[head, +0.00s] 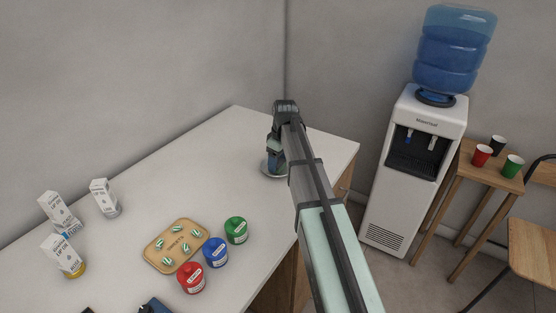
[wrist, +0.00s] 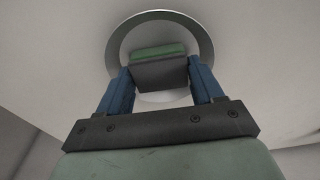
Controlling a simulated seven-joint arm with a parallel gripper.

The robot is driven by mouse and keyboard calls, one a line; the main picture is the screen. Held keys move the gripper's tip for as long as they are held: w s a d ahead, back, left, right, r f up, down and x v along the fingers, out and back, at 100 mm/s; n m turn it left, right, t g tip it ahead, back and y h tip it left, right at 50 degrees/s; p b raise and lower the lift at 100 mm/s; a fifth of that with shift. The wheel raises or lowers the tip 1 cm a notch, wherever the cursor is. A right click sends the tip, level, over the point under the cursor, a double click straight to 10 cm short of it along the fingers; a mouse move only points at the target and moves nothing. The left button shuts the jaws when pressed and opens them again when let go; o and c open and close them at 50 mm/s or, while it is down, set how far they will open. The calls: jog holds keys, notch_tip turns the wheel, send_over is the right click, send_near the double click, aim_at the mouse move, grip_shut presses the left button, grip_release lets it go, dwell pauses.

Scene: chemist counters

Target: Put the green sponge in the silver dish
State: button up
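The silver dish (head: 265,171) is a small round dish near the far right corner of the white counter. In the wrist view its pale rim (wrist: 207,42) rings the sponge. The green sponge (wrist: 158,52) has a green layer and a dark grey face. It sits between my blue fingers, which appear to touch both its sides. My gripper (head: 274,166) points down over the dish, its tips very close to it. The sponge lies within the dish's outline in the wrist view; I cannot tell whether it touches the bottom. My gripper hides much of the dish in the head view.
A tan tray (head: 153,257) with several capsules lies left of the dish. Red (head: 191,278), blue (head: 215,252) and green (head: 236,230) jars stand beside it. Several white cartons (head: 104,197) stand at the left. A water cooler (head: 405,170) stands beyond.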

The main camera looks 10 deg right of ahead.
aim_at(281, 164)
jog(key=o, duration=0.4)
jog(key=shift+c, duration=0.2)
jog(key=shift+r, duration=0.1)
notch_tip(281, 164, up, 12)
jog(key=s+d, duration=0.1)
dwell(0.3)
